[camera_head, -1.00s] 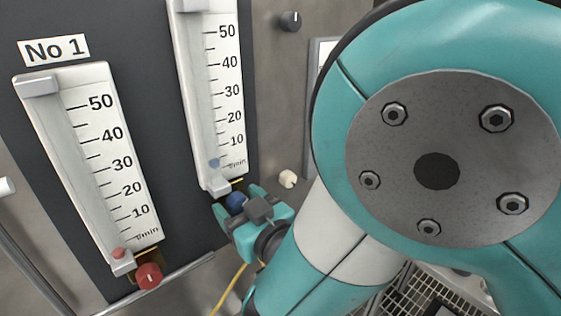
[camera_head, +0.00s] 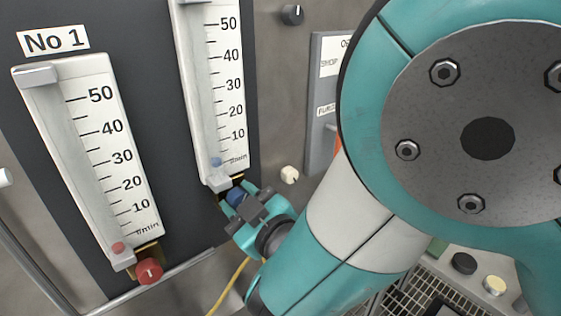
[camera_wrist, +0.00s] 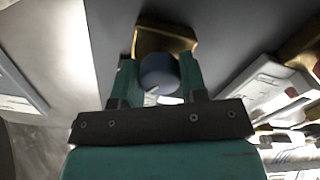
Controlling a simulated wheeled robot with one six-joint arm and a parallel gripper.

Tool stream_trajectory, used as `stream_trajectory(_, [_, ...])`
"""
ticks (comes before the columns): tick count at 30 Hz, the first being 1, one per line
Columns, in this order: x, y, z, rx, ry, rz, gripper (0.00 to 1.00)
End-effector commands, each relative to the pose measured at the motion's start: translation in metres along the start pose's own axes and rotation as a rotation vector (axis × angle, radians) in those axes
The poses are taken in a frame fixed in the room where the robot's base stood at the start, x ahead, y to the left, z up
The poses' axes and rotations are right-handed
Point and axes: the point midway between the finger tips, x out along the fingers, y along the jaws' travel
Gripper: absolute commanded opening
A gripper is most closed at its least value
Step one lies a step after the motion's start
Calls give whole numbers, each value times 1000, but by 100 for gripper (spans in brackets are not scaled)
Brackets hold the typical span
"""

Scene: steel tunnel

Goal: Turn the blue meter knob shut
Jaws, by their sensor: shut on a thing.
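The blue knob (camera_head: 236,197) sits at the foot of the right-hand flow meter (camera_head: 217,90). That meter's small blue float (camera_head: 216,162) rests near the bottom of its scale, below the 10 mark. My gripper (camera_head: 241,201) reaches in from the lower right and is shut on the blue knob. In the wrist view the knob (camera_wrist: 159,72) shows as a round blue-grey shape between the two teal fingers, in front of a brass fitting (camera_wrist: 165,40).
The left meter (camera_head: 90,150), labelled No 1, has a red knob (camera_head: 149,271) below it. A cream knob (camera_head: 289,174) sticks out just right of my gripper. A black knob (camera_head: 292,14) is higher up. A yellow cable (camera_head: 230,287) hangs below.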

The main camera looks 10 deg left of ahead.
Motion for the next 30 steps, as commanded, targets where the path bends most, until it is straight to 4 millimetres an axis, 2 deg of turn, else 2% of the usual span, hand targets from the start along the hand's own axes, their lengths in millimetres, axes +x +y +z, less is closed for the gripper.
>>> stream_trajectory(15, [0,0,-1,-410,2,0,16])
stream_trajectory(30, [0,0,-1,-546,3,0,16])
